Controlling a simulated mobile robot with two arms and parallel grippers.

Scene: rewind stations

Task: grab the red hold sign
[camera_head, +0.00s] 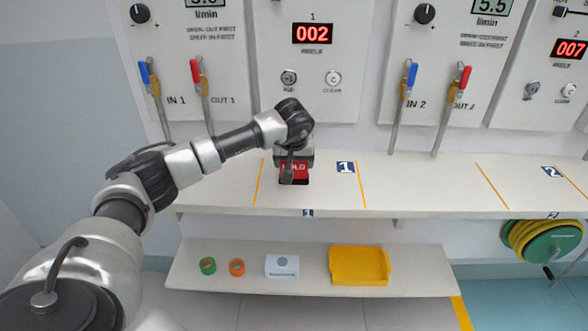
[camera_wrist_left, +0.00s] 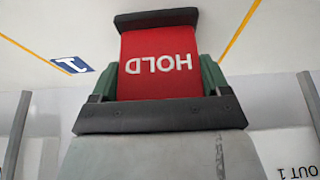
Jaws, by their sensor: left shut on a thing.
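The red hold sign (camera_head: 294,169) is on the white upper shelf at station 1, left of the blue "1" label. My left gripper (camera_head: 293,160) reaches it from above and partly covers it. In the left wrist view the red sign (camera_wrist_left: 160,63), with white "HOLD" lettering upside down, sits between the fingers of my left gripper (camera_wrist_left: 158,85), which is shut on it. A dark strip runs along the sign's far edge. Whether the sign touches the shelf is not clear. My right gripper is not in view.
The upper shelf (camera_head: 420,180) is mostly clear, with orange lines. The lower shelf (camera_head: 420,270) holds green tape (camera_head: 208,266), orange tape (camera_head: 237,267), a white box (camera_head: 282,267) and a yellow tray (camera_head: 388,268). Panels with valves stand behind. A green hose reel (camera_head: 548,245) hangs at right.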

